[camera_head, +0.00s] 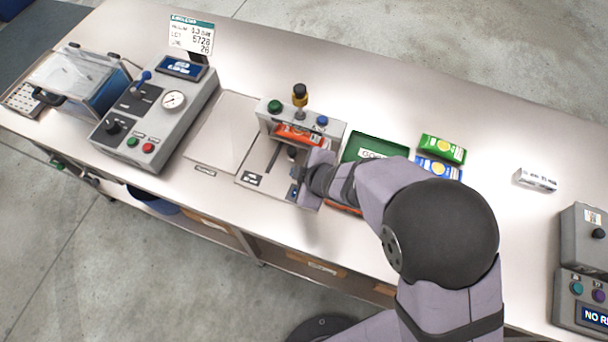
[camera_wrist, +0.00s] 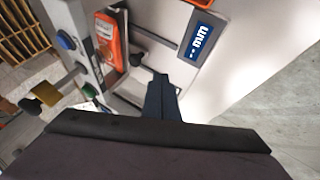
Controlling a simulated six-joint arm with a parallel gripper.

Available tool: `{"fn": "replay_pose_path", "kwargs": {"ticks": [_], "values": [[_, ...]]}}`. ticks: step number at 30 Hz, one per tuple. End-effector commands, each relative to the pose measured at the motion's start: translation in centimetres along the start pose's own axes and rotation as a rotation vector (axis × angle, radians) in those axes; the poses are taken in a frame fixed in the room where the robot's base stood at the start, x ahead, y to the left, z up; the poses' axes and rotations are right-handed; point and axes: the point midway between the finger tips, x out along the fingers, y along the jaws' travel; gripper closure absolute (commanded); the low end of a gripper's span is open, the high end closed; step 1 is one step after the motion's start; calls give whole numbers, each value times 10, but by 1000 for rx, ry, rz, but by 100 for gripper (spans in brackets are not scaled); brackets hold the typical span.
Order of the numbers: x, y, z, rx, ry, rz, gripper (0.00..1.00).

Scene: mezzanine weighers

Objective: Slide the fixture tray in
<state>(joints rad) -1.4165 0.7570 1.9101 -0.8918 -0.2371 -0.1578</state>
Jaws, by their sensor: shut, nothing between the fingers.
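The fixture (camera_head: 335,131) is a grey bridge on a flat base, with a green and a blue button. An orange item (camera_head: 298,135) sits under the bridge, apparently on the fixture tray, whose edges I cannot make out. It also shows in the wrist view (camera_wrist: 111,42). A black knob (camera_wrist: 138,58) stands at its front; the same knob is at the front in the head view (camera_head: 291,153). My gripper (camera_wrist: 161,78) is shut and empty, its fingertips just in front of the knob; I cannot tell whether they touch. My wrist hides part of the base in the head view.
A small blue display (camera_wrist: 201,31) sits on the base beside the slot. A brass-topped plunger (camera_head: 300,95) rises above the bridge. Right are a green box (camera_head: 377,146) and green and blue packs (camera_head: 442,149). A gauge console (camera_head: 160,110) stands left, past a bare plate (camera_head: 222,135).

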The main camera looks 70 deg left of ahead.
Motion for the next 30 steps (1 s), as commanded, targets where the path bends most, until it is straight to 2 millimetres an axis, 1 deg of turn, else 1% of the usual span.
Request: {"fn": "replay_pose_path", "kwargs": {"ticks": [1, 3, 9, 15, 23, 26, 29, 30], "values": [[-10, 1, 0, 1, 1, 3, 100], [-20, 1, 0, 0, 1, 2, 100], [-42, 0, -1, 0, 0, 0, 100], [-51, 0, 0, 0, 0, -1, 100], [-51, 0, 0, 0, 0, -1, 100], [-55, 6, 10, 29, -18, 12, 100], [-64, 19, 34, 91, -61, 41, 100], [-70, 26, 47, 127, -84, 56, 100]]}}
